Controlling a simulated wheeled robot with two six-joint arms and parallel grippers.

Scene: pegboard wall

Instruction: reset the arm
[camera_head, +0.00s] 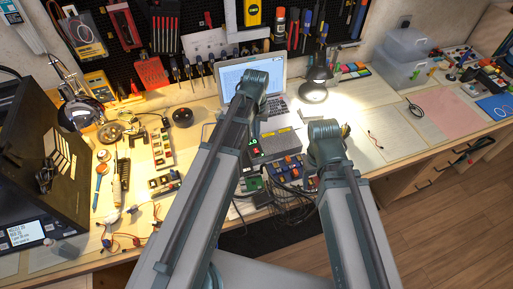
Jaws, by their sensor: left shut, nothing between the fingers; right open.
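My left arm (215,165) comes up from the bottom centre, and its far joint (256,83) stands in front of the laptop (232,80). My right arm (345,205) comes up beside it, and its far joint (324,132) is above the workbench, right of a grey box with a lit display (275,146). I cannot make out the fingers of either gripper; they are hidden behind the arm links. Nothing is seen held.
A dark box-shaped machine (35,165) stands at the left. Loose cables (285,208) and small electronics crowd the bench centre. A lit desk lamp (314,88) stands behind my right arm. Clear plastic bins (402,72) and a pink sheet (445,112) are at the right.

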